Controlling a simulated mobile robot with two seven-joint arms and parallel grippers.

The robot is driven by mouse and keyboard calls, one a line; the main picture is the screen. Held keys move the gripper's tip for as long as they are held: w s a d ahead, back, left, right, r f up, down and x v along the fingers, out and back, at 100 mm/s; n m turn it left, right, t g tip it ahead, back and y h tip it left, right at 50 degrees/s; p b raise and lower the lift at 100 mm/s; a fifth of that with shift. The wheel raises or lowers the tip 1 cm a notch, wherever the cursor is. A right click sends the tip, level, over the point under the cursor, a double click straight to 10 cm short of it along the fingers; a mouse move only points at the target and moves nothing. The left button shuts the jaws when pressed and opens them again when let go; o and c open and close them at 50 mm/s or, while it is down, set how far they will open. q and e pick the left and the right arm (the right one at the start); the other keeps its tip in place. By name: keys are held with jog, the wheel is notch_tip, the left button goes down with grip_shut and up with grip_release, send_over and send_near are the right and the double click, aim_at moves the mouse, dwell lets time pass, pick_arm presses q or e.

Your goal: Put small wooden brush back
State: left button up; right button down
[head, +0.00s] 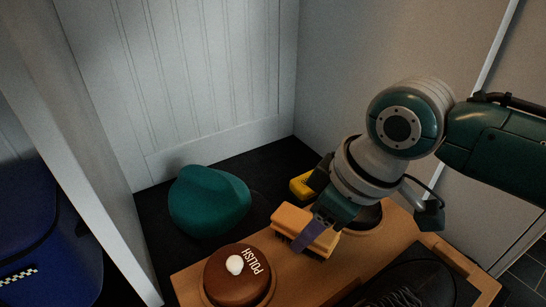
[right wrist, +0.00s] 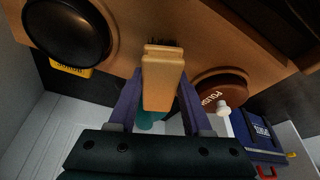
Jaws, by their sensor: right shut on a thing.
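The small wooden brush (head: 291,222) has a light tan wooden body and dark bristles underneath. My right gripper (head: 320,226) is shut on it, with a purple finger across its near side. The brush is over the wooden shoe-care stand (head: 215,278); I cannot tell if its bristles touch the top. In the right wrist view the brush (right wrist: 162,80) sits between the two purple fingers (right wrist: 160,95), its end toward the camera. The brown polish tin (head: 238,278) sits in the stand, left of the brush. My left gripper is in neither view.
A dark round tin or recess (head: 370,216) is partly hidden behind my right gripper; a dark round tin (right wrist: 68,32) shows in the wrist view. A teal object (head: 208,200) and a yellow item (head: 302,186) lie behind the stand. White panelled walls (head: 200,70) enclose the back.

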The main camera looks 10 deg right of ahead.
jog(key=shift+c, duration=1.7)
grip_release()
jog(key=shift+f, duration=0.1)
jog(key=p+v, duration=0.6)
jog(key=v, duration=0.6)
jog(key=s+a+m, duration=0.2)
jog(key=s+a, duration=0.1)
jog(key=s, duration=0.5)
jog(key=s+d+m+h, duration=0.2)
jog(key=s+d+m, duration=0.2)
jog(key=s+d, duration=0.2)
jog(key=s, duration=0.2)
jog(key=shift+s+d+t, duration=0.3)
jog(key=shift+s+d, duration=0.05)
jog(key=shift+f, duration=0.15)
